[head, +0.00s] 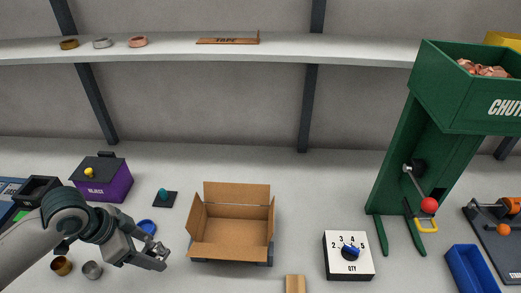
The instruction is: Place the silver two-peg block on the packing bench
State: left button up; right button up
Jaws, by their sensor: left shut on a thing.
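My left gripper (153,257) reaches in from the lower left and is shut on a small silver-grey piece at its fingertips. The piece looks like the silver two-peg block, but it blends with the grey fingers and its pegs cannot be made out. The gripper is above the pale grey packing bench (310,215), left of the open cardboard box. Whether the piece touches the bench cannot be told. My right gripper is not in view.
The open cardboard box (229,238) stands right of the gripper. A blue round piece (148,227), a silver cup (92,270) and a brass cup (62,266) are close by. A dial box (349,257) and green chute (400,165) stand right. Bench between box and dial is mostly clear.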

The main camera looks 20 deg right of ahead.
pick_arm(q)
jog(key=shift+s+r+m, duration=0.2)
jog(key=shift+r+m, duration=0.2)
jog(key=shift+m, duration=0.2)
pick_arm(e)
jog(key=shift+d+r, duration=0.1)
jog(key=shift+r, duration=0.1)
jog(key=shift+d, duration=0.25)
